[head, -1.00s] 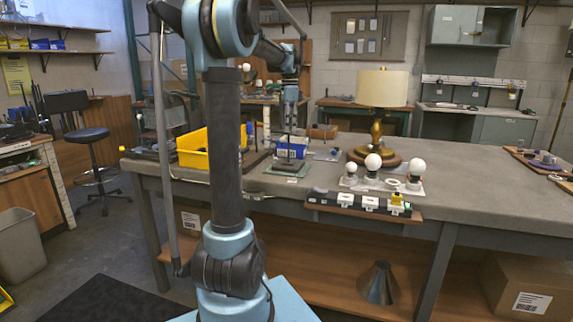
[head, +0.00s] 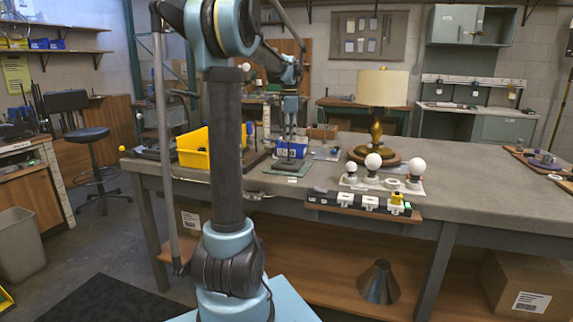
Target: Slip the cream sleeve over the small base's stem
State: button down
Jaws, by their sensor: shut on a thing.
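My gripper (head: 290,128) points down above the green mat at the left part of the grey workbench. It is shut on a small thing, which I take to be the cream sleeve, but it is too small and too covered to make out. The small base (head: 289,162) seems to be the dark, low shape on the green mat (head: 271,171), right below my gripper. Its stem does not show apart from the gripper. I cannot tell whether sleeve and stem touch.
A yellow bin (head: 193,150) stands left of the mat and a blue bin (head: 291,149) is just behind it. A brass lamp with a cream shade (head: 382,88) and white bulbs (head: 416,166) on a holder stand to the right.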

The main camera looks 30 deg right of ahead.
aim_at(289, 161)
jog(key=shift+f, duration=0.2)
jog(key=shift+f, duration=1.85)
jog(key=shift+f, duration=0.1)
jog(key=shift+f, duration=1.35)
jog(key=shift+f, duration=0.8)
dwell(0.9)
jog(key=c, duration=1.4)
grip_release()
jog(key=shift+o, duration=0.2)
notch_tip(289, 161, up, 12)
jog(key=shift+w+f, duration=0.1)
